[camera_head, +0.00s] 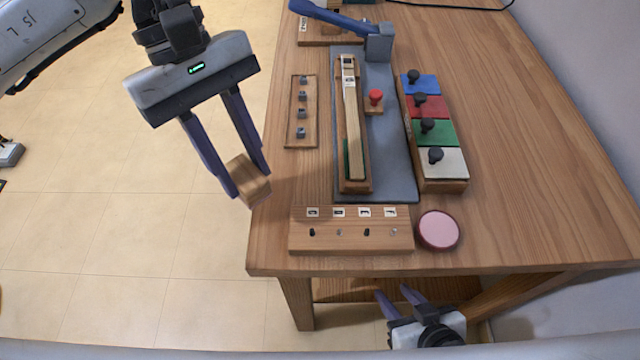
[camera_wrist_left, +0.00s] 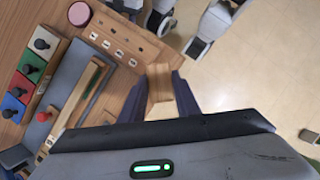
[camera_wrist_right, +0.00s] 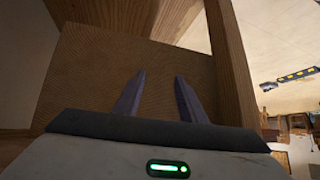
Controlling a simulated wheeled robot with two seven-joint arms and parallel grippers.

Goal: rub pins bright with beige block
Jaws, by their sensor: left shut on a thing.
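The beige block (camera_head: 248,182) is a small wooden piece held between the fingers of my left gripper (camera_head: 250,184), over the table's left edge. The block also shows in the left wrist view (camera_wrist_left: 158,88). The wooden pin rail (camera_head: 350,245) lies at the table's front edge, right of and nearer than the block. It has a row of small pins, some dark (camera_head: 312,232) and some lighter grey (camera_head: 339,232), with white labels behind them. The block is apart from the pins. My right gripper (camera_head: 391,291) is open and empty, below the table's front edge.
A round pink pad (camera_head: 438,229) lies right of the rail. Behind are a grey base (camera_head: 385,150) with a wooden key, a thin strip with grey pegs (camera_head: 301,112), and colored knobbed blocks (camera_head: 428,106). The table's right side is clear.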

